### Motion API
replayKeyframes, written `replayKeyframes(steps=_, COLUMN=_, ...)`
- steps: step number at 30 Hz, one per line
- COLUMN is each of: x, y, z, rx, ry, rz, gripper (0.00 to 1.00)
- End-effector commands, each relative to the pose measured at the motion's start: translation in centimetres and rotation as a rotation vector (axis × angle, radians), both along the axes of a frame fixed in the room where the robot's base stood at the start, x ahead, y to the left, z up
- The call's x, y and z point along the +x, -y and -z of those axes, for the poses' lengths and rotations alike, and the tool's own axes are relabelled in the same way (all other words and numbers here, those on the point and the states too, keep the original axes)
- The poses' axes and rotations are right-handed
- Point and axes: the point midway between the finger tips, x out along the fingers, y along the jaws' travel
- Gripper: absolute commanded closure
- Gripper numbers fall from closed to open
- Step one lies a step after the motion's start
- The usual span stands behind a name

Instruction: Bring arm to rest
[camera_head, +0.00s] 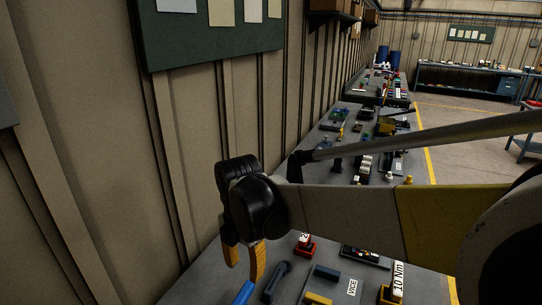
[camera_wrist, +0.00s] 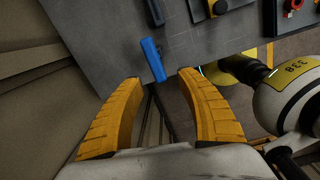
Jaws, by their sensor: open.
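My gripper (camera_head: 244,258) has two yellow-orange fingers that hang down near the wall, over the left edge of the bench (camera_head: 205,275). In the wrist view my gripper (camera_wrist: 158,85) is open, its fingers spread apart with nothing between them. My arm reaches in from the right of the head view, with a grey link and a yellow band. A blue bar (camera_wrist: 153,60) lies on the bench just beyond the fingertips. The blue bar also shows low in the head view (camera_head: 243,293), partly cut off by the frame.
The ribbed wall (camera_head: 110,150) stands close on the left, with a green board (camera_head: 215,30) on it. The bench holds several parts, among them a dark handle-shaped piece (camera_head: 276,281) and a red block (camera_head: 305,245). Open floor (camera_head: 455,140) lies to the right.

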Motion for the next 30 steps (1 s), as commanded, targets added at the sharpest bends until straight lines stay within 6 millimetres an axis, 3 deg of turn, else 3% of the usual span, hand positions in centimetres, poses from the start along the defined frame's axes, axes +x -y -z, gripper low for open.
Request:
replayKeyframes(steps=7, x=-2.3, y=11.3, z=-3.0, rx=0.164, ry=0.130, rz=0.829, gripper=0.56)
replayKeyframes(steps=15, x=-7.8, y=21.8, z=-2.6, rx=0.490, ry=0.219, rz=1.808, gripper=0.56)
replayKeyframes(steps=18, x=-9.6, y=24.4, z=-1.7, rx=0.623, ry=0.224, rz=2.089, gripper=0.56)
replayKeyframes(steps=22, x=-11.1, y=26.3, z=-0.8, rx=0.756, ry=0.214, rz=2.328, gripper=0.56)
replayKeyframes(steps=30, x=-11.8, y=27.1, z=-0.3, rx=0.827, ry=0.204, rz=2.441, gripper=0.56)
